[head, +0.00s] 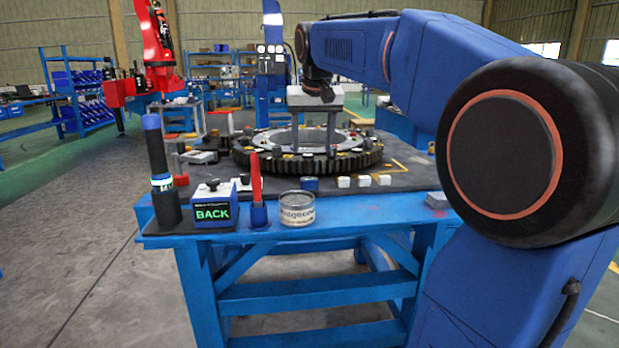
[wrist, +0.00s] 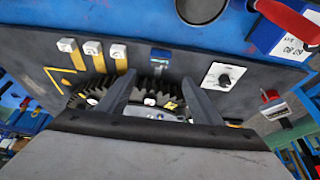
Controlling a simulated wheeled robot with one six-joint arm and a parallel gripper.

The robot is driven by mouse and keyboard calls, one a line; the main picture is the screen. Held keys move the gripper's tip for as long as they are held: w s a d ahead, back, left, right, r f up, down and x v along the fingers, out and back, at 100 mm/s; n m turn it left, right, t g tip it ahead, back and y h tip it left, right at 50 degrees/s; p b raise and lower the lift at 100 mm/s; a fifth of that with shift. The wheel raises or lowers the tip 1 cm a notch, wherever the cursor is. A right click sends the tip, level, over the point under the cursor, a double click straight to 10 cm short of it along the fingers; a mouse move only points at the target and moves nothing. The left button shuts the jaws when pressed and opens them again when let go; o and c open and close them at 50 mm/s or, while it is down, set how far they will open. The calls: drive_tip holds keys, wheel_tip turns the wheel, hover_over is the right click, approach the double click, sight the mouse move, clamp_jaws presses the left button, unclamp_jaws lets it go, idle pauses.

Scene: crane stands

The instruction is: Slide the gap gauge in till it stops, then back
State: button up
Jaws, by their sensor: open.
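Three small white blocks with yellow strips, which look like gauges, lie in a row on the dark bench top in front of the gear; one is the left block in the wrist view (wrist: 67,45). I cannot tell which is the gap gauge. A small blue block (head: 310,184) sits beside them; it also shows in the wrist view (wrist: 160,54). The large toothed ring gear (head: 262,164) lies flat on the bench. My gripper (head: 314,150) is open and points down over the gear. In the wrist view its fingers (wrist: 160,78) are apart with nothing between them.
A white plate with a black knob (wrist: 222,76) lies nearby. A red arm (head: 150,75) stands behind.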

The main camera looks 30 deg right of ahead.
sight(309, 179)
drive_tip(key=x, duration=1.3)
drive_tip(key=c, duration=1.1)
drive_tip(key=shift+o, duration=0.2)
drive_tip(key=shift+w+d, duration=0.3)
drive_tip(key=shift+w, duration=0.45)
drive_tip(key=shift+w+d, duration=0.25)
drive_tip(key=shift+w, duration=0.5)
drive_tip(key=shift+w+d, duration=0.3)
drive_tip(key=shift+w, duration=0.5)
